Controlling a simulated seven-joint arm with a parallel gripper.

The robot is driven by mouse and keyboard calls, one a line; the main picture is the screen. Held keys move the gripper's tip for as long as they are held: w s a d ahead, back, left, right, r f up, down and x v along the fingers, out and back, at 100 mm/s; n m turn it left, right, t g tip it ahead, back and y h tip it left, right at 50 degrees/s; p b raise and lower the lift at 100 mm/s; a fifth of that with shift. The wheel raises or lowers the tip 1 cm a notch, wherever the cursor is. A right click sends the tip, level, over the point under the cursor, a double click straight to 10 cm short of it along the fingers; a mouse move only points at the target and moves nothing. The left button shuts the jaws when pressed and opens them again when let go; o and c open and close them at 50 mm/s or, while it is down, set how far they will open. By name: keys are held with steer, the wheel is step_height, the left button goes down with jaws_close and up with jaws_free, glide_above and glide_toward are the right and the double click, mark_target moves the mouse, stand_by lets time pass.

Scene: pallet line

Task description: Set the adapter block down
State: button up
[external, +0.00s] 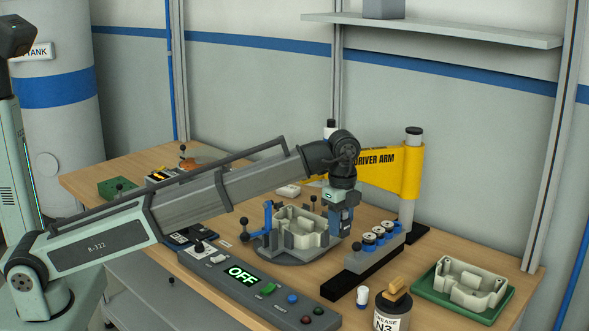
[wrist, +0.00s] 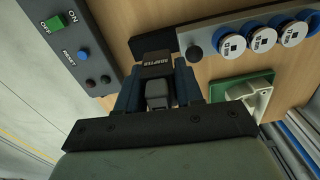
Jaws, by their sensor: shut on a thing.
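The adapter block (wrist: 157,62) is a dark block with lettering on its face. In the wrist view it sits between the tips of my gripper (wrist: 157,88), whose two blue fingers are closed on its sides. In the external view my gripper (external: 341,216) points down at the right side of the round fixture. The block cannot be made out clearly there. In the wrist view the block overlaps a black rail behind it; whether it touches anything below I cannot tell.
A cream housing (external: 299,225) sits in the fixture, left of my gripper. A rack of blue-rimmed discs (external: 375,239) stands to the right. The control box (external: 255,284) reads OFF in front. A green tray (external: 449,303) with another cream housing and a grease jar (external: 392,312) are at the right front. The yellow driver arm (external: 390,172) is behind.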

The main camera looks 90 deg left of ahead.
steer(key=w+d, duration=0.3)
steer(key=w, duration=0.9)
glide_above(383, 289)
step_height(383, 289, down, 5)
steer(key=shift+n, duration=0.4)
steer(key=shift+f, duration=5.2)
steer(key=shift+f, duration=0.1)
steer(key=o, duration=1.1)
steer(key=shift+c, duration=0.2)
step_height(383, 289, up, 12)
steer(key=shift+r, duration=0.1)
steer(key=shift+w+d, duration=0.1)
